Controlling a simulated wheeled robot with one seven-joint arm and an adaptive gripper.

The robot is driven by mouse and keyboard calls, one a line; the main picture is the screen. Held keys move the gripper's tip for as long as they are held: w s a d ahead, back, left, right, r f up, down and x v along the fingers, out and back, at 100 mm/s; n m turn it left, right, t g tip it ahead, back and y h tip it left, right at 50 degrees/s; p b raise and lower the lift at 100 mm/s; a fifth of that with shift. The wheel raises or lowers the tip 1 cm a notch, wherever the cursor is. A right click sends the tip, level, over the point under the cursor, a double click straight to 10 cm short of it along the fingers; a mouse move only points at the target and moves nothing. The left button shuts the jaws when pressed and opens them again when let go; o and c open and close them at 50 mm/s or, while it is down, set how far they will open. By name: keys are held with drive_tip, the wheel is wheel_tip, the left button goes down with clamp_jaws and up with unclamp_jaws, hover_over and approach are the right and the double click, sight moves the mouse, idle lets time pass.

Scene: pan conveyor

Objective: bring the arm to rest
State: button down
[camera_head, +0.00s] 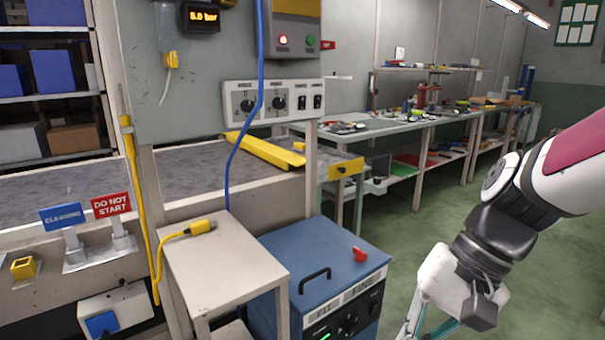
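My arm comes in from the right edge, with white, dark grey and dark red links, and bends down over the green floor. My gripper (428,322) is at the bottom edge of the view, right of the blue cabinet. Only its upper part shows; its fingertips are cut off by the frame, so I cannot see whether it is open or shut, or whether it holds anything. No contact between the visible part of the arm and anything else shows.
A blue cabinet (300,262) with a red knob stands left of my gripper. A small beige table (215,262) bears a yellow cable plug (200,228). The conveyor (210,180) with a yellow bar (265,150) is behind. A long workbench (430,122) runs along the back; the floor before it is clear.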

drive_tip(key=s+d+r+n+t+h, duration=0.1)
drive_tip(key=s+d+r+n+h, duration=0.15)
drive_tip(key=s, duration=0.45)
drive_tip(key=s+d+r+n+t+h, duration=0.1)
drive_tip(key=s+d+n+h, duration=0.15)
drive_tip(key=s, duration=0.55)
wheel_tip(320, 180, up, 25)
drive_tip(key=d+t+p, duration=0.1)
drive_tip(key=t+p, duration=0.2)
drive_tip(key=p, duration=2.1)
drive_tip(key=shift+w, duration=0.2)
